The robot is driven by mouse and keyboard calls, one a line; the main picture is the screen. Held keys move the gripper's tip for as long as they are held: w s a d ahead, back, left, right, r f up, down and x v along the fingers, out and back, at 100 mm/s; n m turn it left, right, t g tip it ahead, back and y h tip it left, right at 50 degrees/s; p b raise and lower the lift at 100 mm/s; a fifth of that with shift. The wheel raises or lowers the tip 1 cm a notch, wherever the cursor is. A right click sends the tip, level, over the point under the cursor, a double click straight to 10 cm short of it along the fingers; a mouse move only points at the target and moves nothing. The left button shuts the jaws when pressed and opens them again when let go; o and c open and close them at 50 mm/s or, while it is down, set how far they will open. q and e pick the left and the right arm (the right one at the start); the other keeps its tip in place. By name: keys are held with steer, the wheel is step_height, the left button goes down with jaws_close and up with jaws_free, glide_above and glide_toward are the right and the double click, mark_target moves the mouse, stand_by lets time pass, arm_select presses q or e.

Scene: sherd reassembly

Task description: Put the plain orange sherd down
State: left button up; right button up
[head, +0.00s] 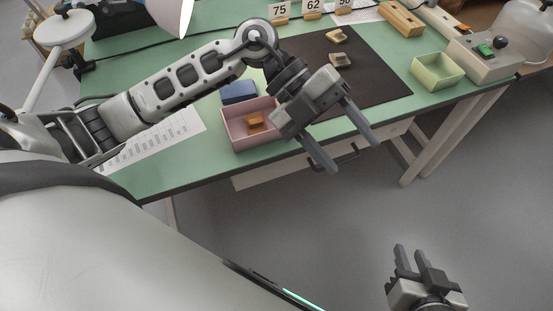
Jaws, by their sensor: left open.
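An orange-brown sherd (256,121) lies inside the pink open box (235,133) near the table's front edge. I cannot make out any markings on it. My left gripper (354,155) is open and empty, with its fingers pointing down and to the right. It appears beyond the right side of the pink box, over the table's front edge. My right gripper (411,257) is low at the bottom right, away from the table. A gap shows between its fingers and nothing is seen in it.
Two beige sherds (337,36) (340,60) rest on the dark mat (385,75). A blue block (239,92) is behind the pink box. A green box (437,72), a control box (482,60) and a wooden block (402,19) stand at the right. Number cards line the back.

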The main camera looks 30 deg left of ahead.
arm_select(q)
steer(key=d+r+n+t+h, duration=0.4)
steer(key=r+n+t+h, duration=0.25)
steer(key=h, duration=0.25)
steer(key=w+a+f+n+t+y, duration=0.2)
steer(key=a+n+t+y, duration=0.15)
steer(key=n+t, duration=0.4)
steer(key=w+a+f+n+t+y, duration=0.3)
steer(key=n+t+y, duration=0.25)
steer(key=n, duration=0.25)
steer(key=s+a+f+n+g+y, duration=0.2)
steer(key=s+f+n+g+y, duration=0.1)
steer(key=f, duration=0.6)
steer(key=s+a+f+n+g+y, duration=0.3)
steer(key=s+f+n+y, duration=0.2)
steer(key=f, duration=0.5)
steer(key=shift+s+a, duration=0.15)
steer(key=shift+s, duration=0.8)
